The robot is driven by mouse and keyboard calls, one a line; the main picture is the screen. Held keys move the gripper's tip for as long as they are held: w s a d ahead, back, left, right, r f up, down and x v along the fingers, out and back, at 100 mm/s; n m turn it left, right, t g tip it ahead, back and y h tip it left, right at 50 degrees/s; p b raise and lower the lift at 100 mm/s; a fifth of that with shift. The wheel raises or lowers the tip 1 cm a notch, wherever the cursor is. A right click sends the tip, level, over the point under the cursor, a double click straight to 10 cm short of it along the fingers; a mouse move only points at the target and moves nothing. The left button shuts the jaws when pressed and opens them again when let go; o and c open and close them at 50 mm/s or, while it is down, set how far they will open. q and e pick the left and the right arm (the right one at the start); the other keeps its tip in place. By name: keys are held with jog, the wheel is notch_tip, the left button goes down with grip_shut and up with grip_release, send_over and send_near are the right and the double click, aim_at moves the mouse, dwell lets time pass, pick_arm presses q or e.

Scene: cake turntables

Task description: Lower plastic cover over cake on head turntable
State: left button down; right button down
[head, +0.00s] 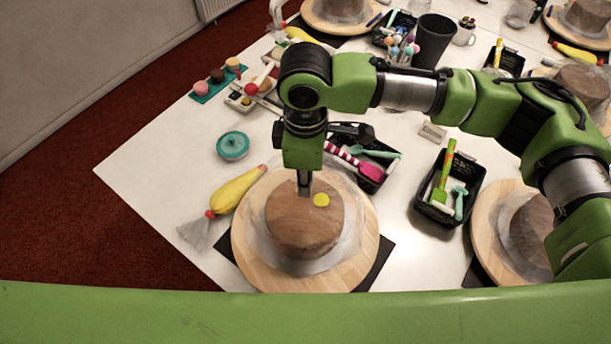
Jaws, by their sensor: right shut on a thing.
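The cake (298,222) is brown and round and sits on a round wooden turntable (252,255) in the lower middle of the head view. A clear plastic cover (346,240) lies around the cake, its crumpled translucent edge spreading over the turntable. My right gripper (304,192) points straight down at the back part of the cake's top, shut on the plastic cover. The pinched plastic between its fingers is too small to make out. My left gripper is not in view.
A yellow piping bag (238,190) lies left of the turntable, with a teal round lid (232,146) behind it. Black tool trays (449,187) stand to the right and behind. Another cake turntable (487,222) is at right, partly behind my right arm. The table's left corner is clear.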

jog(key=shift+f+b, duration=0.4)
jog(key=shift+f, duration=1.6)
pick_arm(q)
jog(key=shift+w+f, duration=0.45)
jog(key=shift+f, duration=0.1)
pick_arm(e)
jog(key=shift+f, duration=1.4)
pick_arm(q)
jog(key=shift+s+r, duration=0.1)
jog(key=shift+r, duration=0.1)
pick_arm(e)
jog(key=shift+f, duration=0.45)
jog(key=c, duration=1.9)
grip_release()
